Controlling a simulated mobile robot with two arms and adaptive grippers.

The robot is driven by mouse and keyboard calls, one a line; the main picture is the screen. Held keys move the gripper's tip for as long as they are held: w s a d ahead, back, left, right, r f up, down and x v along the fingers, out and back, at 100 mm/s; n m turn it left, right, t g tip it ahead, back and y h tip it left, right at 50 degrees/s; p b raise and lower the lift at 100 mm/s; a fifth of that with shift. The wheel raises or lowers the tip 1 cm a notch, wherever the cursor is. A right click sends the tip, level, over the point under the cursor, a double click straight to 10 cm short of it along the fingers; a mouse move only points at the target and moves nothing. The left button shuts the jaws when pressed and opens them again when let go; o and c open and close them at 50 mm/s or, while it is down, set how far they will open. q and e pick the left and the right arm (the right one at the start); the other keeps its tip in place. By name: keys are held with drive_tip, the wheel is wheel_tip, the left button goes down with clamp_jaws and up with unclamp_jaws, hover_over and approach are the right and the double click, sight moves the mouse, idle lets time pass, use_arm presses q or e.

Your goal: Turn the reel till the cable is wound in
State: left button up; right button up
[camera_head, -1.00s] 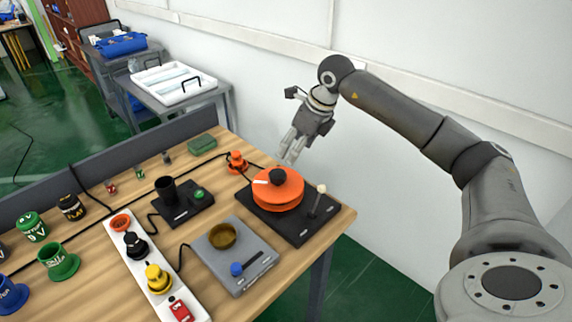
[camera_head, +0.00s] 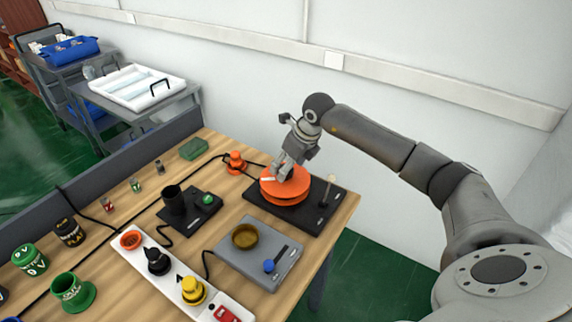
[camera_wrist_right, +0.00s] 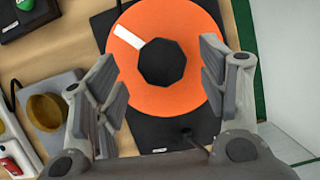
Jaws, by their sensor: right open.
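The orange reel (camera_head: 287,194) sits on a black base plate (camera_head: 312,218) near the table's right corner. In the right wrist view the reel (camera_wrist_right: 135,85) shows a black faceted knob (camera_wrist_right: 161,63) at its centre and a white mark (camera_wrist_right: 129,37) on its top. My right gripper (camera_head: 284,174) is over the reel, fingers pointing down. In the wrist view the open fingers (camera_wrist_right: 160,72) are on either side of the knob, apart from it. A short black cable (camera_head: 256,164) runs between an orange plug (camera_head: 236,161) and the reel. My left gripper is not in view.
A small lever (camera_head: 327,188) stands on the base plate. A grey device with a brass dish (camera_head: 245,236), a black cup unit (camera_head: 174,200) and a white power strip (camera_head: 131,254) are nearby. The wall is close behind the table.

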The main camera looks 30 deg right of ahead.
drive_tip(key=shift+x, duration=0.9)
drive_tip(key=shift+w+d+f, duration=0.1)
drive_tip(key=shift+f, duration=0.1)
drive_tip(key=c, duration=1.4)
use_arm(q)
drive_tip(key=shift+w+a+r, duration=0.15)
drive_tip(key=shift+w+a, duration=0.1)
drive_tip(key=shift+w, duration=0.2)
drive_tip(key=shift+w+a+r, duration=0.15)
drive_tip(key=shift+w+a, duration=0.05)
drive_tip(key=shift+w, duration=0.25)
use_arm(e)
drive_tip(key=shift+c, duration=0.2)
